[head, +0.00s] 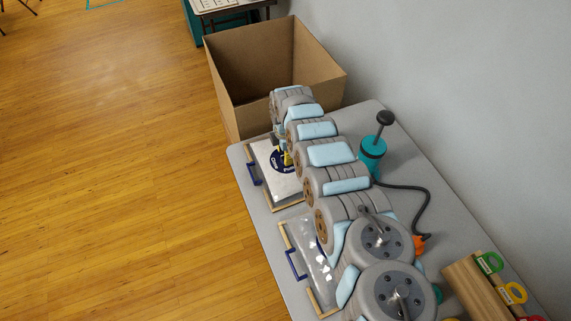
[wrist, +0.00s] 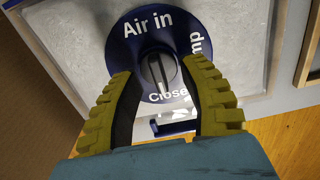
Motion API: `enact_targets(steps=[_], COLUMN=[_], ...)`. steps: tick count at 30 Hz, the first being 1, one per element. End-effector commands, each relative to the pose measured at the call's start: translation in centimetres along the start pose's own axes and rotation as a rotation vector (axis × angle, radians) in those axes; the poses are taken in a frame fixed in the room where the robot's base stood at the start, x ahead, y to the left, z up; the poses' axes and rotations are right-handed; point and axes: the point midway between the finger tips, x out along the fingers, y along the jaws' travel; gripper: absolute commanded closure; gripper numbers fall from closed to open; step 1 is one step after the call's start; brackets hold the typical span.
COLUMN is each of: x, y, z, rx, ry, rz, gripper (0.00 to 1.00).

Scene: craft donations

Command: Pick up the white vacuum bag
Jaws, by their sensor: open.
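A white vacuum bag (head: 268,158) lies flat in a wooden frame with a blue handle at the table's far left. The wrist view shows its pale surface (wrist: 70,45) and a round dark-blue valve disc (wrist: 150,28) lettered "Air in" and "Close", with a grey knob (wrist: 160,70) in the middle. My gripper (wrist: 158,72) is open, its yellow ribbed fingers on either side of the knob. I cannot tell whether they touch it. In the head view my gripper (head: 287,158) is over the bag, and my arm hides the bag's right part.
A second, glossy greyish bag (head: 312,255) lies nearer on the table (head: 410,180), partly behind my arm. An open cardboard box (head: 235,75) stands beyond the table. A teal pump (head: 372,155) with a black hose stands right. Coloured tape rolls (head: 489,262) sit on a wooden holder.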

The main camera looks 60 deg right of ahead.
Motion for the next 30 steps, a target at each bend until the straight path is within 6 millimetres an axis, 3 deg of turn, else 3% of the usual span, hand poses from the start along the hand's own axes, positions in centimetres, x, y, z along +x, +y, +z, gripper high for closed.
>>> enact_targets(steps=[9, 14, 30], x=[0.37, 0.37, 0.24], y=[0.02, 0.02, 0.02], z=[0.13, 0.11, 0.11], rx=[0.001, 0.001, 0.001], ry=[-0.002, -0.002, -0.001], rz=[0.001, 0.001, 0.001], gripper=[0.57, 1.0, 1.0])
